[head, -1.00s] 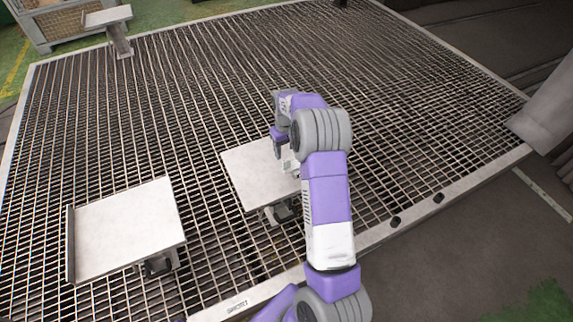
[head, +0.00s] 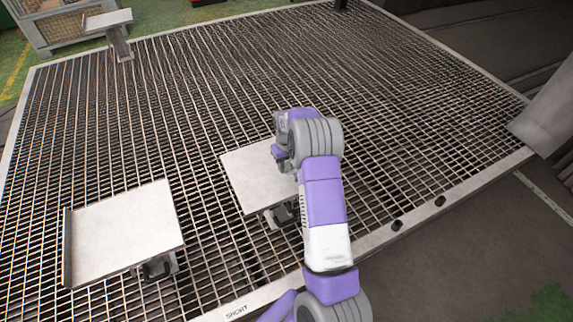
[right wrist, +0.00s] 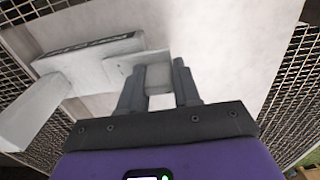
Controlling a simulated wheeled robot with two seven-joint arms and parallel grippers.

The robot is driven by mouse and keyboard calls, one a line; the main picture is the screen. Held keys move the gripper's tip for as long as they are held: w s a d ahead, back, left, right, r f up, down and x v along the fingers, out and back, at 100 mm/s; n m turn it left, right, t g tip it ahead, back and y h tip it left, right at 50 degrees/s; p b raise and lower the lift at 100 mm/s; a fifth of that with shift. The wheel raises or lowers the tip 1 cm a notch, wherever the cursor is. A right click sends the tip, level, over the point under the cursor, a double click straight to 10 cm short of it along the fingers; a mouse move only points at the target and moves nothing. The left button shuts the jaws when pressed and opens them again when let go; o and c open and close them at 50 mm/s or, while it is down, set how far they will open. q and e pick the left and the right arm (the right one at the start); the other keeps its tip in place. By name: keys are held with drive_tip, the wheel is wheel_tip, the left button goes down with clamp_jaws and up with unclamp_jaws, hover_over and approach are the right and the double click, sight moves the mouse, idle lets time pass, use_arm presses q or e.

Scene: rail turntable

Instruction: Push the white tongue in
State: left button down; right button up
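In the right wrist view a pale block-like device (right wrist: 90,62) with a dark slot lies on a light plate. A thin white piece, which looks like the white tongue (right wrist: 122,70), sticks out of it towards my fingers. My right gripper (right wrist: 167,80) is right at this piece. Its two dark fingers stand apart with a white patch between them; whether they touch it I cannot tell. In the head view my right gripper (head: 284,150) is over the right edge of the middle plate (head: 248,180), and my wrist hides the device. My left gripper is not in view.
Another plate (head: 125,232) with a raised left edge stands to the left on the metal grating (head: 200,90). A small stand (head: 118,40) is at the far left, before a crate (head: 60,25). The grating behind my right arm is clear.

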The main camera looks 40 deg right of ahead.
clamp_jaws()
drive_tip(key=shift+d, duration=0.1)
drive_tip(key=shift+s+d, duration=0.15)
drive_tip(key=shift+d, duration=0.25)
drive_tip(key=o, duration=0.6)
unclamp_jaws()
drive_tip(key=shift+c, duration=0.2)
